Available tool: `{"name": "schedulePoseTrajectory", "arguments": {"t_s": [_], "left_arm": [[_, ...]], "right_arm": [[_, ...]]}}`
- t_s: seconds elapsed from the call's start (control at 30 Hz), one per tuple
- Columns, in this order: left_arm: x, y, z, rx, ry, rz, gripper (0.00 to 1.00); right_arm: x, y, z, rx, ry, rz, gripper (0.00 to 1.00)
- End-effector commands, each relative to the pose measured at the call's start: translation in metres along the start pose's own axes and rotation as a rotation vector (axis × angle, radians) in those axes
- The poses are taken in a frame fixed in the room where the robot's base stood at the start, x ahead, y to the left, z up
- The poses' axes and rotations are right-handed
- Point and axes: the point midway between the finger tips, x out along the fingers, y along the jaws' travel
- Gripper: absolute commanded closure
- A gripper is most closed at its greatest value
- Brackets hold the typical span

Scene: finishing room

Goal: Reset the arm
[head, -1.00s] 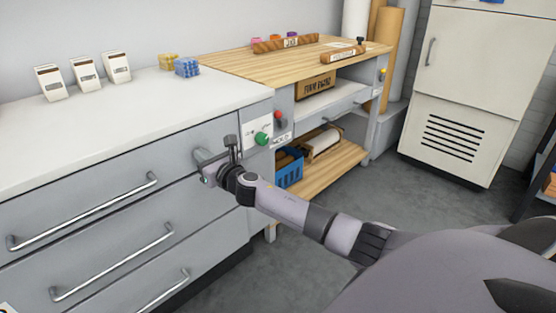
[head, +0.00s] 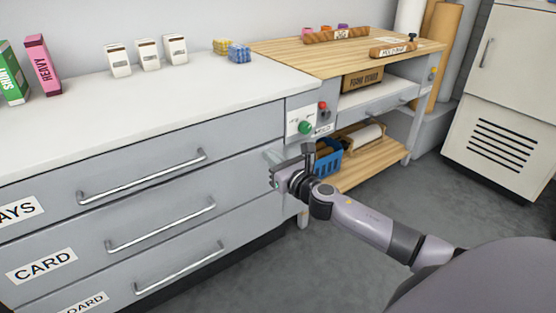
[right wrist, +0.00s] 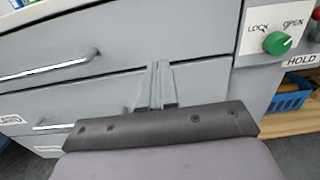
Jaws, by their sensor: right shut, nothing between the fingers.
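My right arm (head: 370,222) reaches in from the lower right of the head view. Its gripper (head: 273,157) is in front of the grey drawer cabinet (head: 262,118), just below the green knob (head: 305,127). In the right wrist view the gripper's fingers (right wrist: 157,86) are together with nothing between them, in front of the drawer fronts. The green knob (right wrist: 277,42), on a plate marked LOCK and OPEN, is right of the fingers and apart from them. My left gripper is not in view.
The white counter (head: 130,97) holds several small cartons and sponge-like blocks. A wooden bench (head: 330,58) with a lower shelf and blue basket (head: 328,160) stands at right. Drawer handles (head: 145,178) stick out at left. Grey floor (head: 450,190) is open before the white cabinet (head: 510,90).

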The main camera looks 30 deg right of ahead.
Motion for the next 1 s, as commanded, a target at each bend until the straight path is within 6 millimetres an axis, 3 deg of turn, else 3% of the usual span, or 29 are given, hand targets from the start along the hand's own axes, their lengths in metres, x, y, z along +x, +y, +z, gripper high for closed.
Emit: {"name": "schedulePoseTrajectory", "arguments": {"t_s": [0.2, 0.5, 0.63, 0.77, 1.0], "left_arm": [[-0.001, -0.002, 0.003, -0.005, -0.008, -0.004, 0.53], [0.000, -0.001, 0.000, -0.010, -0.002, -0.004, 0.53], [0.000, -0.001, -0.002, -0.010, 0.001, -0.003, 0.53], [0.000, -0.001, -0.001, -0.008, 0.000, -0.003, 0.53], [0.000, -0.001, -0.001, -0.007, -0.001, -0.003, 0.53]], "right_arm": [[-0.020, 0.000, 0.000, -0.001, 0.001, 0.000, 1.00], [-0.026, 0.000, -0.001, 0.003, 0.000, 0.000, 1.00], [-0.034, 0.012, -0.013, 0.125, 0.024, 0.005, 1.00], [-0.061, 0.044, -0.045, 0.498, 0.100, 0.000, 1.00], [-0.143, 0.114, -0.105, 1.482, 0.294, -0.155, 1.00]]}}
